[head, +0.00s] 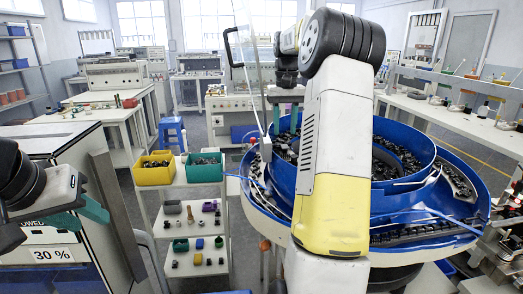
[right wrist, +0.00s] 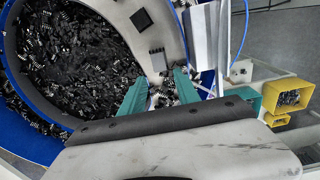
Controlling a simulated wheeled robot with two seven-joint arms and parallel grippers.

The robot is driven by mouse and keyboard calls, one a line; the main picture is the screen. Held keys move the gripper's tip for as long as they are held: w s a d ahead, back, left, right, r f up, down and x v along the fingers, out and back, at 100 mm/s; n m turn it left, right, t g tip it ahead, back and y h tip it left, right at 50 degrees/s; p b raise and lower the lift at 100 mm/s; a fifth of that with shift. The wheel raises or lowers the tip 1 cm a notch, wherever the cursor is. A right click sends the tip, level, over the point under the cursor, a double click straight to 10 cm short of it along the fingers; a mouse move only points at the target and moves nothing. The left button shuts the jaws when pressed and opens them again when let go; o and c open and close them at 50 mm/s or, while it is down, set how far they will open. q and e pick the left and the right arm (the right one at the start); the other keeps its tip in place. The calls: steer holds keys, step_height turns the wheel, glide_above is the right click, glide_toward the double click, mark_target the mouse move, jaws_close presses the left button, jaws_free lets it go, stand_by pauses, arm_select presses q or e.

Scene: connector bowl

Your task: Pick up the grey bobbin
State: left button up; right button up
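A small grey piece (head: 190,214) stands upright on the middle shelf of the white cart; it may be the grey bobbin, but it is too small to be sure. My left gripper (head: 97,224) is at the far left, in front of the grey cabinet, with its teal fingers apart and nothing seen between them. My right gripper (right wrist: 160,78) is open in the right wrist view, its teal fingers over the edge of the blue bowl. Loose dark connectors show between and beyond its fingers. In the head view my right arm hides part of the bowl.
The blue bowl feeder (head: 440,212) fills the right side.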

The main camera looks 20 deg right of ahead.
mark_target(284, 146)
steer(key=f, duration=0.6)
steer(key=shift+s+a+f, duration=0.1)
steer(key=shift+s+f, duration=0.2)
steer(key=shift+f, duration=0.05)
jaws_close()
